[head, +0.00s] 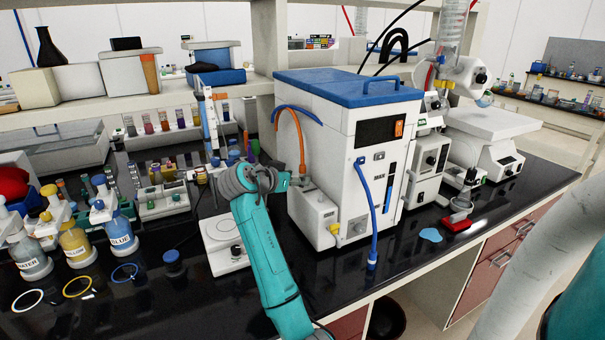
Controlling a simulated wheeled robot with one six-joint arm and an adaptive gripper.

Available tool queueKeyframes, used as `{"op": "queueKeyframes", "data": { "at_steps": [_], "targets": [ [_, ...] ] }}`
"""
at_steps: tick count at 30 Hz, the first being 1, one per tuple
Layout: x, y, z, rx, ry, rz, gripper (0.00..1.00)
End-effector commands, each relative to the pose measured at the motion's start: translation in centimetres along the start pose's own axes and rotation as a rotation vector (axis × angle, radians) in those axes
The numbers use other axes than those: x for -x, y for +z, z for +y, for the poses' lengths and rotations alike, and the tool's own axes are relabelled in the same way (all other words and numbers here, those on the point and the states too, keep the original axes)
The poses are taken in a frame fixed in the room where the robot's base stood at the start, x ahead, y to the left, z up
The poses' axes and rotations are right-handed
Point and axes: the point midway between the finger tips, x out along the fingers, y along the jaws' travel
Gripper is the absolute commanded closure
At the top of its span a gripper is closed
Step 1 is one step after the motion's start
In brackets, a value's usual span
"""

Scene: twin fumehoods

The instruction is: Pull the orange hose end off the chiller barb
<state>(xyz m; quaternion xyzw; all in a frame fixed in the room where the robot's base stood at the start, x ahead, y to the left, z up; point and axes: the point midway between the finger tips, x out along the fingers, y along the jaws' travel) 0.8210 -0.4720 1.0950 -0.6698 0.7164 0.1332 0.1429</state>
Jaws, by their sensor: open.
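The chiller (335,130) is a white box with a blue lid, standing on the black bench in the middle of the view. The orange hose (299,133) arches over at its left side, and its end (303,168) points down above a small white box (314,214) at the chiller's lower left. The barb is too small to make out; the hose end appears to be at it. My gripper (270,181) is just left of the hose end, open, with nothing seen between its fingers. I cannot tell whether it touches the hose.
A blue hose (374,205) hangs down the chiller's front. A flat white device (222,243) lies left of my arm. Wash bottles (120,232) and tube racks (160,196) crowd the left. A rotary evaporator (462,78) stands right.

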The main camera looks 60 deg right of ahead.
Motion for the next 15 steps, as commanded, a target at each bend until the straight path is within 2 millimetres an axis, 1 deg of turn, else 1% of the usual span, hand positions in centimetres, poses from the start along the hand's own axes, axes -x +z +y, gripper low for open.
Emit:
{"op": "queueKeyframes", "data": {
  "at_steps": [1,3,6,13,14,15],
  "targets": [
    [-0.9,-0.1,-0.1,0.0,0.003,0.0,0.42],
    [-1.9,-0.1,0.0,0.001,0.004,0.0,0.42],
    [-2.8,-0.1,-0.1,0.001,0.001,0.0,0.42],
    [-3.0,-0.1,-0.1,0.001,0.0,0.0,0.42],
    [-2.9,-0.1,-0.1,0.001,0.0,0.0,0.5],
    [-2.9,-0.1,-0.1,0.001,0.0,0.0,0.6]
  ]
}}
